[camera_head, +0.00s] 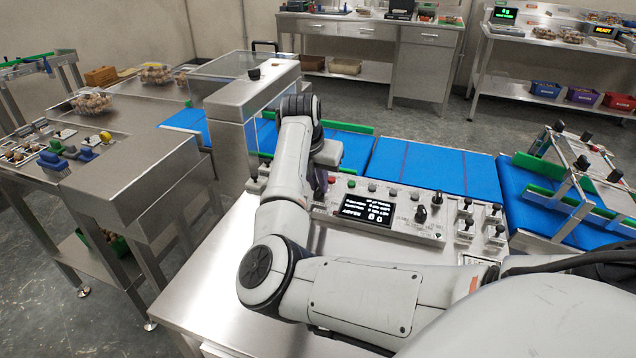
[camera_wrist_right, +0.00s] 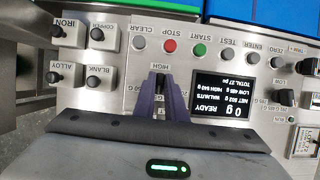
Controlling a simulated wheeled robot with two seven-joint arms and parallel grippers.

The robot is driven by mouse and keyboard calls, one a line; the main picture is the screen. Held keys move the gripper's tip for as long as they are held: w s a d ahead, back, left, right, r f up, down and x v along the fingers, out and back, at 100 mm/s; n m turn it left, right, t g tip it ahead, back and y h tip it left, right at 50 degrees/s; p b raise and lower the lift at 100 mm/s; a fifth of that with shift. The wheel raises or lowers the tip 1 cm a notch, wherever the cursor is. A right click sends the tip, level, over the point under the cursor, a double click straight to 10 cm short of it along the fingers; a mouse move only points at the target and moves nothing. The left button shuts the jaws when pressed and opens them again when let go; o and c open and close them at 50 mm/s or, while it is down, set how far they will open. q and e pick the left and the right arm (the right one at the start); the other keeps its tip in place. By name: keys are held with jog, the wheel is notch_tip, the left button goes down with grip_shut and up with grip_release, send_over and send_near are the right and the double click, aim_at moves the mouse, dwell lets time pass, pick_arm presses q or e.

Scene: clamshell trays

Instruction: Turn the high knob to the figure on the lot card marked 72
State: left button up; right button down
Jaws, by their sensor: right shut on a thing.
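The high knob (camera_wrist_right: 160,80) is a dark knob under the HIGH label in the right wrist view, mostly hidden between purple fingers. My right gripper (camera_wrist_right: 163,99) is shut on it, with the fingers on either side. In the head view, my right arm largely covers the hand and knob at the panel's left end. The control panel's display (camera_head: 366,208) reads READY and 0 g; in the wrist view it is upside down, with smaller LOW and HIGH lines. My left gripper is out of view.
The low knob (camera_wrist_right: 283,97) is right of the display. A button row with red STOP (camera_wrist_right: 170,46) and green START (camera_wrist_right: 200,49) runs beyond the high knob. Several labelled switches, including ALLOY (camera_wrist_right: 54,76), stand left. A blue belt (camera_head: 420,165) lies behind the panel.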

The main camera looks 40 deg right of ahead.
jog(key=shift+n+t+y+b, duration=0.5)
jog(key=shift+n+t+b, duration=0.1)
jog(key=shift+n, duration=1.4)
jog(key=c, duration=1.8)
grip_release()
jog(key=shift+s+r, duration=0.1)
jog(key=b+v, duration=0.1)
jog(key=v, duration=0.9)
jog(key=shift+s, duration=0.1)
